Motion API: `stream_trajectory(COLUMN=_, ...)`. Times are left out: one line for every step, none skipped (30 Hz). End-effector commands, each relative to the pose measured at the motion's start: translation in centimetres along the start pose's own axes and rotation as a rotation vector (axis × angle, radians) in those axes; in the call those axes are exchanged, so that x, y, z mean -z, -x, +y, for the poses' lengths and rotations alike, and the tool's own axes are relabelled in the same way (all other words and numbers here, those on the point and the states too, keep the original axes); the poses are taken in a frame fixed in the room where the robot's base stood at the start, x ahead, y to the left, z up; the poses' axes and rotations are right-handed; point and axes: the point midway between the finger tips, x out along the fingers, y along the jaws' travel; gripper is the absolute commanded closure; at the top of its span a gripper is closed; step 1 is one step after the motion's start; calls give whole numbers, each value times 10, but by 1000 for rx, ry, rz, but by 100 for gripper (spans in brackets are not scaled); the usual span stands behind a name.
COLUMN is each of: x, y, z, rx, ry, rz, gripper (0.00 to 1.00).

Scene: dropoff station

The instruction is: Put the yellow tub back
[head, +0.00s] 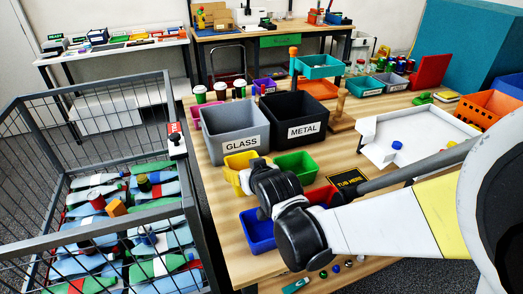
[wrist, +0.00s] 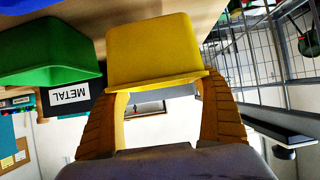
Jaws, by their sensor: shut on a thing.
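The yellow tub (head: 238,161) is at the left edge of the table in the head view, in front of the grey GLASS bin. In the wrist view the yellow tub (wrist: 155,48) fills the upper middle, between my gripper's two orange-brown fingers. My gripper (wrist: 165,88) is shut on it. In the head view my wrist hides the fingers and part of the tub. I cannot tell whether the tub touches the table. A black mat marked TUB HERE (head: 348,181) lies to the right of the green tub, with its surface bare.
The green tub (head: 297,166) stands close on the right, the blue tub (head: 257,232) in front, the red tub (head: 322,194) partly behind my arm. The GLASS bin (head: 236,131) and METAL bin (head: 297,119) stand behind. A wire cage (head: 100,222) of bottles flanks the table's left.

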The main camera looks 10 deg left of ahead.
Motion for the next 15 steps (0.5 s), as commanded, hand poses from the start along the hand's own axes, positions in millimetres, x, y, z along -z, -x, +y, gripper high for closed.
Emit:
stream_trajectory(x=-6, y=-4, z=0, rx=0, ry=0, rz=0, gripper=48)
stream_trajectory(x=-10, y=-6, z=0, rx=0, ry=0, rz=0, gripper=48)
stream_trajectory(x=-16, y=-9, z=0, rx=0, ry=0, rz=0, gripper=48)
stream_trajectory(x=-21, y=-12, z=0, rx=0, ry=0, rz=0, gripper=48)
stream_trajectory(x=-26, y=-14, z=0, rx=0, ry=0, rz=0, gripper=48)
stream_trajectory(x=-31, y=-17, z=0, rx=0, ry=0, rz=0, gripper=48)
stream_trajectory(x=-33, y=-19, z=0, rx=0, ry=0, rz=0, gripper=48)
stream_trajectory(x=-35, y=-19, z=0, rx=0, ry=0, rz=0, gripper=48)
stream_trajectory(x=-34, y=-19, z=0, rx=0, ry=0, rz=0, gripper=48)
stream_trajectory(x=-34, y=-18, z=0, rx=0, ry=0, rz=0, gripper=48)
stream_trajectory(x=-33, y=-18, z=0, rx=0, ry=0, rz=0, gripper=48)
stream_trajectory(x=-33, y=-18, z=0, rx=0, ry=0, rz=0, gripper=48)
stream_trajectory(x=-32, y=-18, z=0, rx=0, ry=0, rz=0, gripper=48)
stream_trajectory(x=-32, y=-18, z=0, rx=0, ry=0, rz=0, gripper=48)
stream_trajectory(x=-33, y=-18, z=0, rx=0, ry=0, rz=0, gripper=48)
